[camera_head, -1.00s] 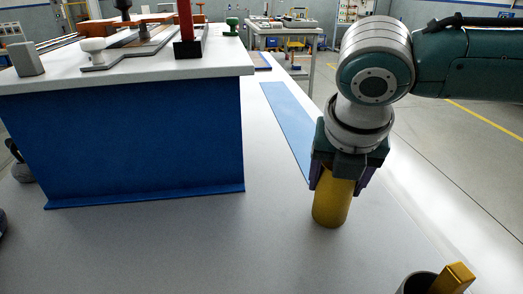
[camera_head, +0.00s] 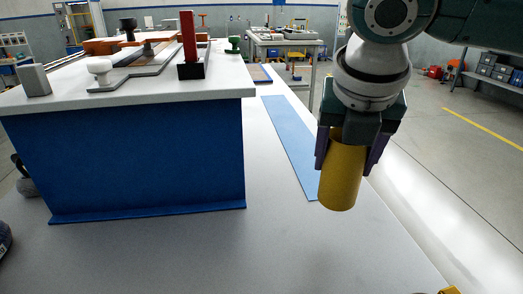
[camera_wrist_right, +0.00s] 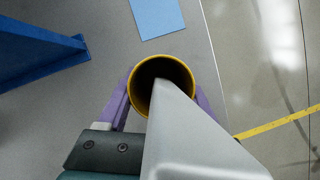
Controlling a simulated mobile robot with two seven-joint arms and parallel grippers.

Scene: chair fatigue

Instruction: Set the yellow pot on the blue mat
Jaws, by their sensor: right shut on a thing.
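The yellow pot (camera_head: 340,190) is a plain upright cylinder, slightly tilted. My right gripper (camera_head: 346,166) is shut on it, with a purple finger on each side, and holds it above the grey table. In the right wrist view the pot's open round rim (camera_wrist_right: 138,92) shows between the fingers (camera_wrist_right: 162,102), partly hidden by a grey part in front. The blue mat (camera_head: 288,138) is a long flat strip on the table, behind and left of the pot. Its near end also shows in the right wrist view (camera_wrist_right: 158,16), apart from the pot. My left gripper is not in view.
A raised blue-sided stand (camera_head: 150,160) with a white top (camera_head: 60,98) fills the left and carries several fixtures, including a red post (camera_head: 188,38). A gold block (camera_head: 449,290) just shows at the bottom edge. The table front (camera_head: 270,250) is clear.

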